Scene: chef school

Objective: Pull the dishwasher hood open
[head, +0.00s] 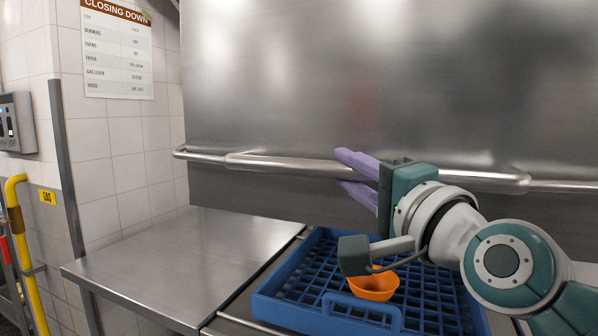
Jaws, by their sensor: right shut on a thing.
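The dishwasher hood (300,80) is a large brushed steel box filling the upper right of the head view. A steel bar handle (265,162) runs across its front near the lower edge. The blue rack shows below and in front of the hood's lower edge. My right gripper (357,178) comes in from the right with purple fingers above and below the handle bar, shut on it. The part of the bar behind the gripper's palm is hidden. My left gripper is not in view.
A blue dish rack (268,304) holds an orange bowl (373,285) under my right wrist. A bare steel counter (185,262) lies to the left. A yellow gas pipe (27,250) and a wall sign (117,50) are at the far left.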

